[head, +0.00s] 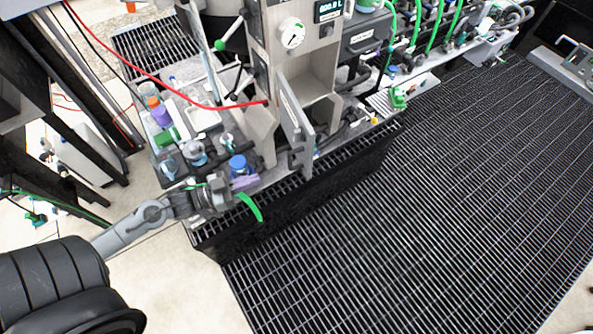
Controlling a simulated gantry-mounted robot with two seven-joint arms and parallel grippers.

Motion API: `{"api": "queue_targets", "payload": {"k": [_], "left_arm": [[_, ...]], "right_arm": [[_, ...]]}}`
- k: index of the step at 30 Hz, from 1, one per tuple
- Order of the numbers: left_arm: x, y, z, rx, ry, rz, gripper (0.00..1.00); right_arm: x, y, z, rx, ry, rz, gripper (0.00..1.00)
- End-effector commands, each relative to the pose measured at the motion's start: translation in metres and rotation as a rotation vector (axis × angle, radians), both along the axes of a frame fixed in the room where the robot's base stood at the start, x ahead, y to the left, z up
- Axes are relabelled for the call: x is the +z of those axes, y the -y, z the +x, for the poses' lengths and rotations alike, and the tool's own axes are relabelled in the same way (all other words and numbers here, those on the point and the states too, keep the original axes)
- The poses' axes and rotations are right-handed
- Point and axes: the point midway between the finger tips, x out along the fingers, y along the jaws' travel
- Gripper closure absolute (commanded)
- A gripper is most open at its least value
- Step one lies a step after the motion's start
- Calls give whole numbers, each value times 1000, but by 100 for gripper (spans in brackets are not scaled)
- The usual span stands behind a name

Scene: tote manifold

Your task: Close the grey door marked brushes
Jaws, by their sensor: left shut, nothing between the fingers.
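A grey door (296,118) stands open, swung outward from a pale metal cabinet compartment (313,87) in the middle of the head view. A label strip runs along the door, too small to read. A dark latch or handle sits at its lower end. The compartment behind it looks empty. My left gripper (220,193) is shut and empty, to the left of and below the door and apart from it, over the front edge of the bench. Its fingertips are hard to make out against the clutter. My right gripper is not in view.
Bottles and jars, including a blue-capped one (238,166), crowd the bench left of the door. A red hose (190,100) crosses above them. A gauge (291,33) and a dark drawer (366,36) are higher up. The grating floor (400,230) at right is clear.

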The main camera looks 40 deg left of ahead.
Motion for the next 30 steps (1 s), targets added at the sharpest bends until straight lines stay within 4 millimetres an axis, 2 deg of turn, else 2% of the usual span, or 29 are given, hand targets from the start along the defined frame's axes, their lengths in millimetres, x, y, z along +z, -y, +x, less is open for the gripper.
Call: {"api": "queue_targets", "payload": {"k": [5, 21, 30], "left_arm": [[1, 8, 17, 0, 3, -1, 100], [1, 49, 99, 1, 2, -1, 100], [0, 59, 120, 2, 0, 0, 100]], "right_arm": [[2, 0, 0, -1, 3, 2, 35], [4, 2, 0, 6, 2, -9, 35], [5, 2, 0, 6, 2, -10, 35]]}}
